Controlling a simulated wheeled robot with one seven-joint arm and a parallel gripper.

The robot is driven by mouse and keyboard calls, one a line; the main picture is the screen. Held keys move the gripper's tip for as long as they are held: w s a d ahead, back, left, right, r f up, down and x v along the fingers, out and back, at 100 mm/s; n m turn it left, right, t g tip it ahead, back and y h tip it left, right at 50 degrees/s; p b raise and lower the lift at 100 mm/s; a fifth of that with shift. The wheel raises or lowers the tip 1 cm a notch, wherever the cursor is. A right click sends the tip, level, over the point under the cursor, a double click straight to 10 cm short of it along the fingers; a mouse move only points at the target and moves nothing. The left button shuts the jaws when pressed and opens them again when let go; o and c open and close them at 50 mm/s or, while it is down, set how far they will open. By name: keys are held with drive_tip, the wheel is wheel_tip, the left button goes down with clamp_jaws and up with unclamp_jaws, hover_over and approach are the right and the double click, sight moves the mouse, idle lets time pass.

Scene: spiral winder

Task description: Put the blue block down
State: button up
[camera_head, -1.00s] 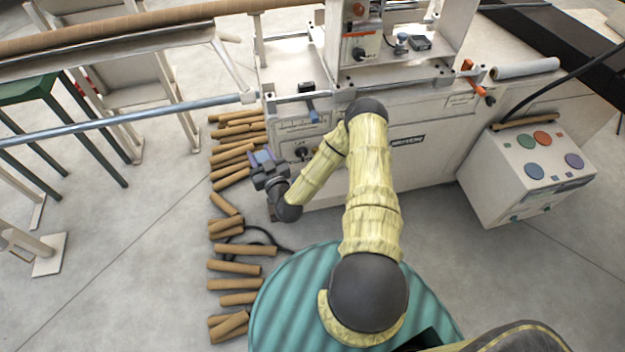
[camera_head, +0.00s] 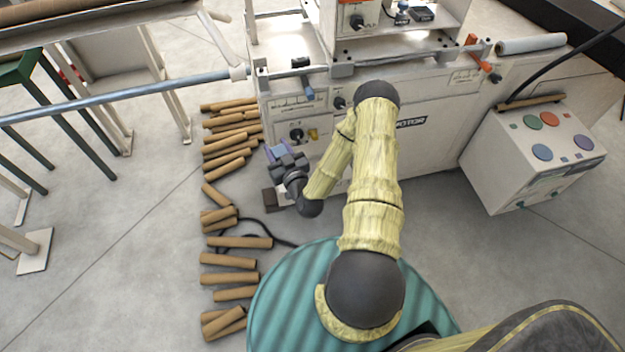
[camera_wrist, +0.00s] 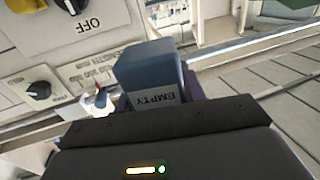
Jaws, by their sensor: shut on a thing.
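The blue block (camera_wrist: 150,68) carries a white label reading EMPTY, upside down in the wrist view. My gripper (camera_wrist: 165,108) is shut on it, and the block stands out beyond the dark gripper body. In the head view my gripper (camera_head: 277,153) is small, beside the left front of the white machine (camera_head: 385,150), above the floor. A bluish-purple patch shows at its tip there, but the block's outline is not clear. I cannot tell whether the block touches any surface.
Several brown cardboard tubes (camera_head: 228,262) lie on the floor left of my gripper. A steel bar (camera_head: 120,105) runs across at the left. A white control box (camera_head: 535,150) stands at the right. The wrist view shows a black knob (camera_wrist: 38,91) close to the block.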

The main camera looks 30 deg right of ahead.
drive_tip(key=s+d+f+m+h+b, duration=0.2)
drive_tip(key=s+d+f+h+b, duration=0.2)
drive_tip(key=s+d+f+b, duration=1)
drive_tip(key=d+f+b, duration=0.3)
drive_tip(key=b, duration=0.8)
drive_tip(key=shift+s+d+f+m+g, duration=0.15)
drive_tip(key=shift+s+d+m+g, duration=0.05)
drive_tip(key=shift+d+m+g, duration=0.2)
drive_tip(key=shift+w+b, duration=0.1)
drive_tip(key=shift+b, duration=0.3)
drive_tip(key=b+x, duration=1.2)
drive_tip(key=x, duration=0.6)
drive_tip(key=shift+w+d+f, duration=0.1)
drive_tip(key=shift+w+d, duration=0.1)
drive_tip(key=shift+w, duration=0.05)
drive_tip(key=shift+w+d+f+b, duration=0.1)
drive_tip(key=shift+w+f+b, duration=0.15)
drive_tip(key=shift+f+b, duration=0.2)
drive_tip(key=shift+w+f+b, duration=0.2)
drive_tip(key=shift+f+b, duration=0.15)
drive_tip(key=shift+f, duration=0.15)
